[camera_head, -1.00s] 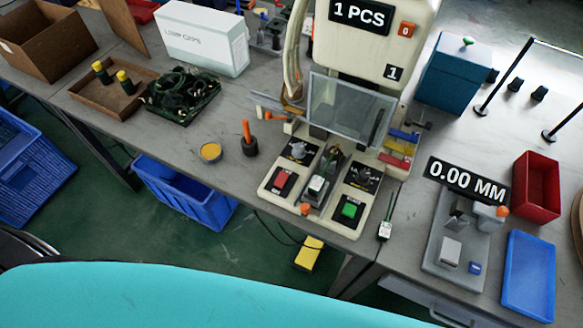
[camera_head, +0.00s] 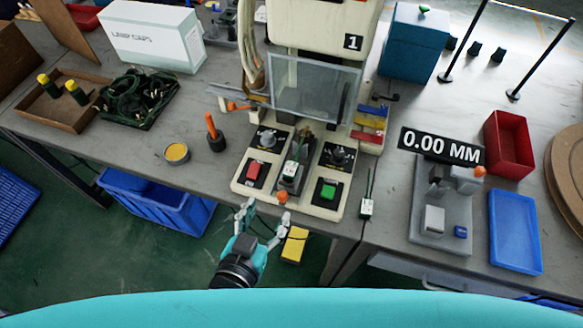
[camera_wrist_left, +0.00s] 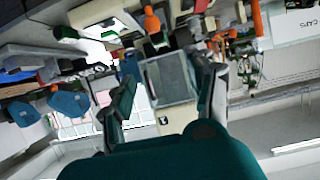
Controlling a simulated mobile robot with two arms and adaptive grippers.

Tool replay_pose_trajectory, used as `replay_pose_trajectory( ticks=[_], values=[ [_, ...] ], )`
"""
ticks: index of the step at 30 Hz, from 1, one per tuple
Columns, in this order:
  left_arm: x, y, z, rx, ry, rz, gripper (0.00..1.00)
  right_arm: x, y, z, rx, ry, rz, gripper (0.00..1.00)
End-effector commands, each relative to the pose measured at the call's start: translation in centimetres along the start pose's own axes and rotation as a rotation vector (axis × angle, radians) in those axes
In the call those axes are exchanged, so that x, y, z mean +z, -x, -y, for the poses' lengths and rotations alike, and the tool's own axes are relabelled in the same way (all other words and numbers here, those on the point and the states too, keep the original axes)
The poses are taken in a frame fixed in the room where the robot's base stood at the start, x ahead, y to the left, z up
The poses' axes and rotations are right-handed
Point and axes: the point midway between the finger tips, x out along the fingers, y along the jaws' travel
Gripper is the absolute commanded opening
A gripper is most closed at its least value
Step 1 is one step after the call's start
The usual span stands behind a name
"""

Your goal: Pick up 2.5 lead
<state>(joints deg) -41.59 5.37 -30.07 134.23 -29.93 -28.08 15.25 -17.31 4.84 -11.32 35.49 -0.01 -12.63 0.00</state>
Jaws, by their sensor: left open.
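A tangle of dark green leads (camera_head: 145,97) lies in a flat black tray at the back left of the bench. A small white plug with a thin cable (camera_head: 367,207) lies right of the press. No mark shows which of these is the 2.5 lead. My left gripper (camera_head: 263,214) is open and empty, in front of the bench edge below the press. It is well apart from the tangle. In the left wrist view its open fingers (camera_wrist_left: 165,72) frame part of the press, tilted and upside down. My right gripper is out of view.
The press (camera_head: 293,160), with red and green buttons, stands just beyond the gripper. An orange-handled tool (camera_head: 212,133) and a yellow-filled pot (camera_head: 176,153) stand left of it. A measuring stand (camera_head: 440,215), blue tray (camera_head: 515,232) and red bin (camera_head: 508,143) are right.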

Motion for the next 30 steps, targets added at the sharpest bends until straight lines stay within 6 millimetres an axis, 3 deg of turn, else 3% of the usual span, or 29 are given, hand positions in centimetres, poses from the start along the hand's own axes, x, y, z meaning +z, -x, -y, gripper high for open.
replay_pose_trajectory(
  ticks=[12, 20, 30],
  values=[
    [-0.2, -8.8, 0.0, -0.001, -0.001, 0.000, 0.56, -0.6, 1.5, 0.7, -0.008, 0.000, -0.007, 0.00],
    [-0.1, -10.9, 0.0, 0.000, 0.000, 0.000, 0.56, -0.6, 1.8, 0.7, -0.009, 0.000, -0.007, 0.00],
    [-0.5, -15.3, 0.0, 0.000, -0.002, 0.000, 0.56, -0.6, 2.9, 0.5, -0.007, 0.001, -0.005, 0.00]
  ],
)
